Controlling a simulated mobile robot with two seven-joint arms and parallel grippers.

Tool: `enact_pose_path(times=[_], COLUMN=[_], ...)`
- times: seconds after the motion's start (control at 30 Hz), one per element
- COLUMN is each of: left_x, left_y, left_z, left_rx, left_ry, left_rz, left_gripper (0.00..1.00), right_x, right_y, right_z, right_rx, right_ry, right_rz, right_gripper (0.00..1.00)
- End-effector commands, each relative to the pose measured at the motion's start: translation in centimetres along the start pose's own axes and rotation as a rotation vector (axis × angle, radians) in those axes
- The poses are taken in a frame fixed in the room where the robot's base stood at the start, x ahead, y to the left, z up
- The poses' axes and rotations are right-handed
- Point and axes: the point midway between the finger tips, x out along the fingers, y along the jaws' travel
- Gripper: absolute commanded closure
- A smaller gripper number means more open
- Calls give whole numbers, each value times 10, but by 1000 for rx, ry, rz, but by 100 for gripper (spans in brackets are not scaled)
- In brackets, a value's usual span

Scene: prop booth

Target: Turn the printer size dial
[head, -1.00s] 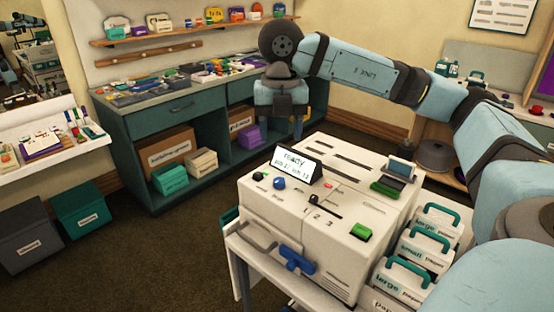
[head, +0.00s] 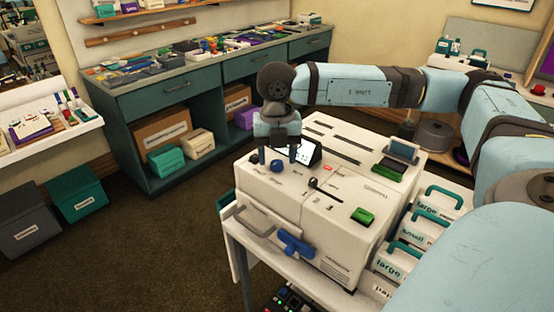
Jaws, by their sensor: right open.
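The printer (head: 335,215) is a cream box on a white stand in the middle of the head view. A round blue knob (head: 277,167) sits on its top near the back left, and a small dark knob (head: 254,159) is beside it, partly hidden by a finger. Their labels are too small to read, so I cannot tell which is the size dial. My right gripper (head: 278,153) points down over these knobs, open and empty, its fingers appearing either side of the blue knob. Contact cannot be told. My left gripper is out of view.
A black lever (head: 314,183), a green button (head: 363,216) and a blue handle (head: 297,246) are on the printer. Labelled paper boxes (head: 422,234) stand at its right. Open floor lies left.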

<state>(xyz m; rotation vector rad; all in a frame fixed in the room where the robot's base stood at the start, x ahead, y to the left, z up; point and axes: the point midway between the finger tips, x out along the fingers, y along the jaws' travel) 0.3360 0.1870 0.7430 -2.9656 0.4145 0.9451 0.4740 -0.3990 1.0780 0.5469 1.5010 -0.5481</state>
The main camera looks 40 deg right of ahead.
Motion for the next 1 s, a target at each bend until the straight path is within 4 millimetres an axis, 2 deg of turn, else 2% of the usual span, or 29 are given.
enact_pose_path(times=[0.17,0.47,0.7,1.0], left_x=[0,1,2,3], left_y=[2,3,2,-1], left_z=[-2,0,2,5], left_rx=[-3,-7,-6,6], left_ry=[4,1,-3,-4], left_rz=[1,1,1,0], left_gripper=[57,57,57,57], right_x=[14,16,16,17], right_y=[0,0,0,0], right_z=[0,0,0,0], right_rx=[0,1,1,-27], right_ry=[0,0,0,0], right_rz=[0,1,1,0], right_gripper=[43,43,92,92])
